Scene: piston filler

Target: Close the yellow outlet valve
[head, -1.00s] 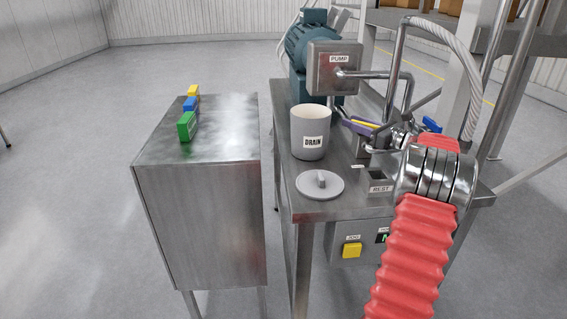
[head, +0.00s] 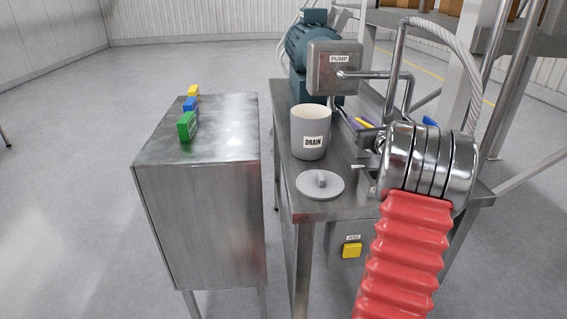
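A small yellow bar (head: 364,122) shows beside a purple strip on the pump bench, left of my wrist. It may be the yellow outlet valve's handle; the valve body and the handle's angle are not clear. My chrome wrist and red-sleeved arm cover the right part of the bench. Grey metal parts stick out left of the wrist, close to the yellow bar, and may be my gripper (head: 366,147). Its fingers are not clear, so I cannot tell whether it is open or touches the bar.
A grey DRAIN cup (head: 311,143) and a round grey lid (head: 320,184) are on the bench. The PUMP box (head: 334,76) and bent pipes stand behind. A metal cabinet (head: 206,135) to the left carries green, blue and yellow blocks. A gap separates it from the bench.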

